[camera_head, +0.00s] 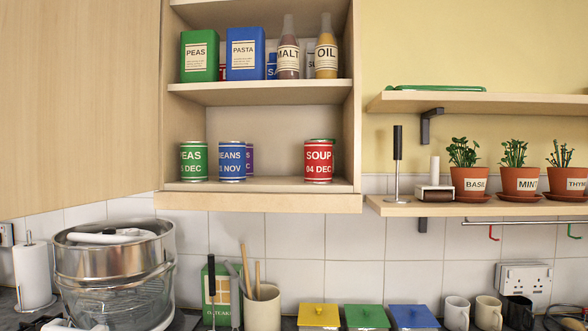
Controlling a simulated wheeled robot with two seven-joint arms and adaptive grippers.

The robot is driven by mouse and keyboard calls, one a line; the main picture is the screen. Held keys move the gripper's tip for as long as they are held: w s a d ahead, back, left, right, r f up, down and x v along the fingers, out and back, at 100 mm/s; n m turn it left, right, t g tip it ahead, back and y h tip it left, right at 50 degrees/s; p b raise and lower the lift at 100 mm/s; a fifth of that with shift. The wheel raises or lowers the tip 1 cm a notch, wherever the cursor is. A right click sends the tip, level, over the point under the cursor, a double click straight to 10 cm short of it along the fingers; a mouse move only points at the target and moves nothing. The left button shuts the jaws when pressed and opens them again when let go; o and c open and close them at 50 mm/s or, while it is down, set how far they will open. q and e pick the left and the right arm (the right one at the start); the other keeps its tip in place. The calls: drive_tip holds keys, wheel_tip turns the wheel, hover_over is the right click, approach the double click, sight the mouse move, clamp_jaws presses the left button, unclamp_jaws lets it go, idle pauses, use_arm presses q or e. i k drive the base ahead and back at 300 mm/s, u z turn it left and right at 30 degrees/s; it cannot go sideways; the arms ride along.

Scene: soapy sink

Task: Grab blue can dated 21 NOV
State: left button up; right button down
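Neither of my grippers is in view.
The cupboard's lower shelf (275,185) is bare between the purple and red cans. The upper shelf holds boxes and bottles. A wall shelf (410,207) with potted herbs is at right. A large glass-and-metal cooker (116,256) and a utensil jar (262,308) stand below.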

sight(233, 154)
drive_tip(key=u, duration=0.5)
drive_tip(key=k, duration=0.6)
drive_tip(key=u, duration=0.75)
drive_tip(key=i, duration=1.1)
drive_tip(key=z, duration=0.2)
